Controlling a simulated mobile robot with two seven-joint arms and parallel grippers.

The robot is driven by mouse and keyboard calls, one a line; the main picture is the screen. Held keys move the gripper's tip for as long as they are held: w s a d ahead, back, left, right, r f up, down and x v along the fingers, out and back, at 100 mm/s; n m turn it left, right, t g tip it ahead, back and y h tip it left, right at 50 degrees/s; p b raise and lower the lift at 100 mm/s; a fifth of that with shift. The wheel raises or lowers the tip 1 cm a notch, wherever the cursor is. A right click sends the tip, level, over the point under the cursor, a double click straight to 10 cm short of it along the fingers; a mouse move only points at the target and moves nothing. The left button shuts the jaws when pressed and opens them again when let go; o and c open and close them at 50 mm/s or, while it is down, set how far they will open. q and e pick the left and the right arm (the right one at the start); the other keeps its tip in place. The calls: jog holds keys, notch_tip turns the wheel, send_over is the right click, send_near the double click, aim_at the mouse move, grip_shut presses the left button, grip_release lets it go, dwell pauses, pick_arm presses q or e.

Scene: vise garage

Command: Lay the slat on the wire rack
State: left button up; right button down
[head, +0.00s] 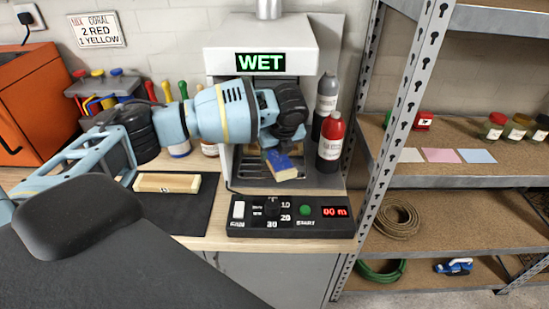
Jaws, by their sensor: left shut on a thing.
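My left gripper (275,146) reaches in from the left to the front of the grey booth (322,45) marked WET. It is shut on a small piece with a blue face and a pale wooden edge, which looks like the slat (281,165). The slat is tilted, and part of it is hidden behind the gripper. The wire rack (254,172) shows as thin bars inside the booth, below and behind the slat. I cannot tell whether the slat touches it. My right gripper is not in view.
A pale wooden piece (167,183) lies on a black mat (190,216) at left. A black control box (291,216) stands in front of the booth. A red bottle (330,142) and a grey bottle (326,97) stand close at its right. A metal shelf post (388,130) rises beyond them.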

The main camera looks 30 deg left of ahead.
aim_at(275, 154)
pick_arm(q)
jog(key=x, duration=0.3)
jog(key=shift+f, duration=0.4)
jog(key=o, duration=1.1)
jog(key=shift+f, duration=0.15)
jog(key=shift+c, duration=0.2)
jog(key=shift+p+v, duration=0.3)
jog(key=shift+v, duration=3.6)
